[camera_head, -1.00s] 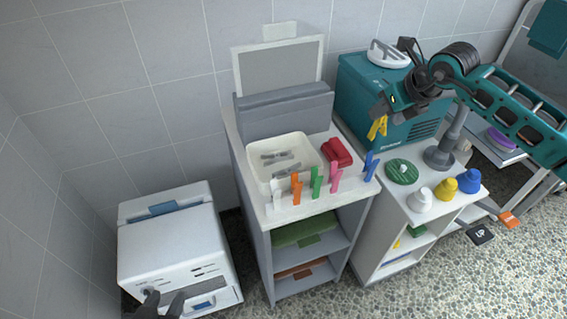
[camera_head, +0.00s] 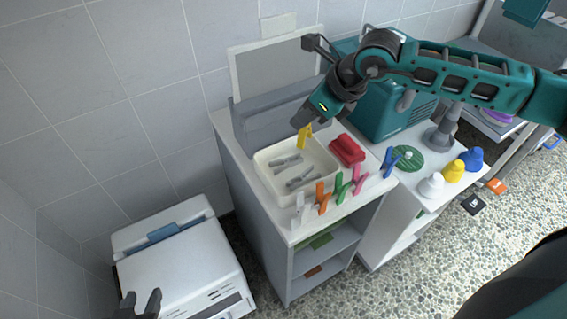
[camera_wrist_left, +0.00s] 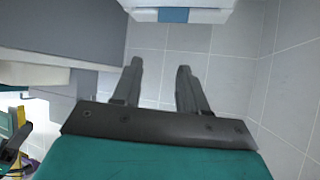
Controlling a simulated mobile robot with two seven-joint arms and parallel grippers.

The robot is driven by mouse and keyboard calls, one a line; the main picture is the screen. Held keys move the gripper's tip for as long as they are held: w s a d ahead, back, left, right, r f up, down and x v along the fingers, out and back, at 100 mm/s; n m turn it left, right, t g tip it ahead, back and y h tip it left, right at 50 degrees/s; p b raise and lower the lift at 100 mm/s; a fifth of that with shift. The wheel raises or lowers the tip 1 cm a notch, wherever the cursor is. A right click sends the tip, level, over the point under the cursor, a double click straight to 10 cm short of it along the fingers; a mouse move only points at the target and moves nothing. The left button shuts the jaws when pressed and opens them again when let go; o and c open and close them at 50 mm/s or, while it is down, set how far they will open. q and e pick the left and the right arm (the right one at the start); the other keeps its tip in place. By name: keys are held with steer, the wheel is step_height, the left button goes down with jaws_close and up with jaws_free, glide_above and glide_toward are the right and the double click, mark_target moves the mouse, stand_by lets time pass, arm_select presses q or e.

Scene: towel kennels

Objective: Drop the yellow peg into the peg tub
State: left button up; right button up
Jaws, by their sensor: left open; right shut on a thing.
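The yellow peg (camera_head: 304,136) is in my right gripper (camera_head: 304,124), which is shut on it. The peg hangs down over the back right part of the peg tub (camera_head: 328,182), a cream open tub on the grey cabinet top. Several grey pegs (camera_head: 289,165) lie in the tub. The yellow peg appears above the tub's rim; whether it touches is hard to tell. My left gripper (camera_head: 140,304) is open and empty at the lower left, in front of the white machine. It also shows open in the left wrist view (camera_wrist_left: 160,80).
Coloured pegs, including white (camera_head: 299,207), orange (camera_head: 322,197) and pink (camera_head: 359,178), stand along the cabinet's front edge. A red bundle (camera_head: 347,150) lies right of the tub. A grey raised panel (camera_head: 277,72) stands behind. Bottles (camera_head: 431,186) stand on the right cabinet.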

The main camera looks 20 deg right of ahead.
mark_target(304, 136)
steer(key=shift+f+b, duration=0.5)
steer(key=shift+f, duration=0.25)
step_height(304, 136, down, 3)
steer(key=shift+b, duration=0.9)
steer(key=shift+f, duration=0.4)
steer(key=shift+f+b, duration=0.25)
steer(key=shift+b, duration=0.15)
steer(key=shift+f, duration=0.1)
steer(key=o, duration=0.8)
arm_select(q)
steer(key=shift+w+d+f, duration=0.15)
steer(key=shift+d+f, duration=0.6)
steer(key=shift+f, duration=0.2)
arm_select(e)
steer(key=shift+o, duration=0.4)
arm_select(q)
steer(key=shift+f, duration=0.1)
steer(key=shift+a+p, duration=0.15)
steer(key=shift+p, duration=0.15)
arm_select(e)
steer(key=v, duration=1.3)
